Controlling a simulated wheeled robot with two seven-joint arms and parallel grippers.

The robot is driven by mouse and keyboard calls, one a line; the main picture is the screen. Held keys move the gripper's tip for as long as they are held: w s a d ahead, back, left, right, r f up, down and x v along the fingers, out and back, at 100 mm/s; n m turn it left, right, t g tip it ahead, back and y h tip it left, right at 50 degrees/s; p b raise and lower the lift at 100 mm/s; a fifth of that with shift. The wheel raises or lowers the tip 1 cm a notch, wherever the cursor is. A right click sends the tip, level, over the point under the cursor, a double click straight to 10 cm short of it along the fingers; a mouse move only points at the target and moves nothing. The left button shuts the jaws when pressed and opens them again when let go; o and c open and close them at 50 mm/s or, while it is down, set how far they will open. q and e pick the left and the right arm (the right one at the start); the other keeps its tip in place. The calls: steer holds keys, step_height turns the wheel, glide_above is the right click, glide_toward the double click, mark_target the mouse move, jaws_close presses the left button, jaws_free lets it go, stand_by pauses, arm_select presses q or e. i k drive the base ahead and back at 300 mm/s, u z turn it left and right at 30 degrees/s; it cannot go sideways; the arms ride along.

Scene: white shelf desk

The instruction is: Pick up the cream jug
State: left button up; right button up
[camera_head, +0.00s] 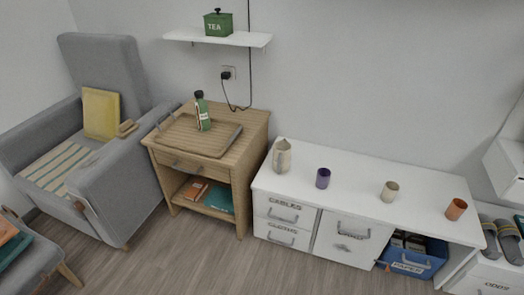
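The cream jug (282,157) stands upright at the left end of the low white desk (345,178). It is a pale cream-grey vessel, taller than the cups beside it. Its handle cannot be made out clearly. To its right on the same top stand a purple cup (323,178), a beige cup (390,191) and an orange-brown cup (456,209), spaced apart. Neither of my grippers is in view.
A wooden side table (215,160) left of the desk holds a tray (180,138) and a green bottle (202,112). A grey armchair (120,185) stands further left. A wall shelf (240,38) bears a green tea tin (218,24). Open floor (190,265) lies in front.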

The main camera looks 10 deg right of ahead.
mark_target(282, 149)
steer(key=z, duration=0.4)
steer(key=i, duration=0.9)
steer(key=z, duration=1.05)
steer(key=i, duration=0.25)
steer(key=z, duration=0.15)
